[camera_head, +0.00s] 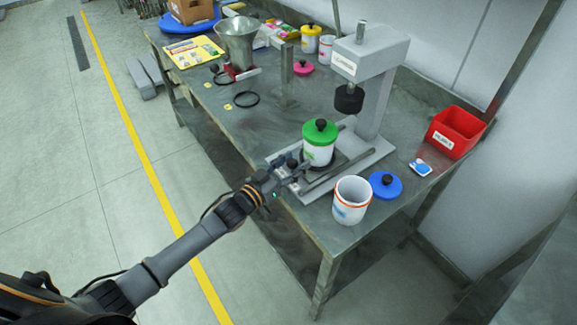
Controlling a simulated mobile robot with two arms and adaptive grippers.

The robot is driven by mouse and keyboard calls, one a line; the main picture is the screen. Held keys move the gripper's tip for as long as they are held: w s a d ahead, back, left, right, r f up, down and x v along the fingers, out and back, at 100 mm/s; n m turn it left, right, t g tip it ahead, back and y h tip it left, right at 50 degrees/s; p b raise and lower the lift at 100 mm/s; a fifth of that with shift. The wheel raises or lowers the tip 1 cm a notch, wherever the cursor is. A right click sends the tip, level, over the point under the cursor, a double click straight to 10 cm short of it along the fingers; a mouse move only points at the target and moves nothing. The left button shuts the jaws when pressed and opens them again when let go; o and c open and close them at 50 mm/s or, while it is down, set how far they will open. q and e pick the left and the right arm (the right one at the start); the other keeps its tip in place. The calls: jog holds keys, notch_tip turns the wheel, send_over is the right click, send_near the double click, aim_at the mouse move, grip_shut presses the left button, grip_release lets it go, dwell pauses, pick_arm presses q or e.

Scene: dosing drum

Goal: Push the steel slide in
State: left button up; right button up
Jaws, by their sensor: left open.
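The steel slide (311,180) lies low on the grey base (352,163) of a press, between rails; much of it is hidden by the jar and my gripper. A white jar (318,153) with a green knobbed lid (320,131) stands upright over it, in front of the press column. A small black knob (292,163) shows at the left of the jar. My left gripper (296,176) is open, with its fingers close to the knob and the jar's near left side. I cannot tell whether they touch. My right gripper is out of view.
The press's black head (348,98) hangs above and behind the jar. An open white jar (351,200), a blue lid (386,185) and a red bin (455,131) stand to the right. A steel funnel (239,43) and black rings are farther back. The table (275,123) is bare between.

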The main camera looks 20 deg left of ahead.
pick_arm(q)
jog(key=v, duration=1.2)
jog(key=shift+d, duration=0.1)
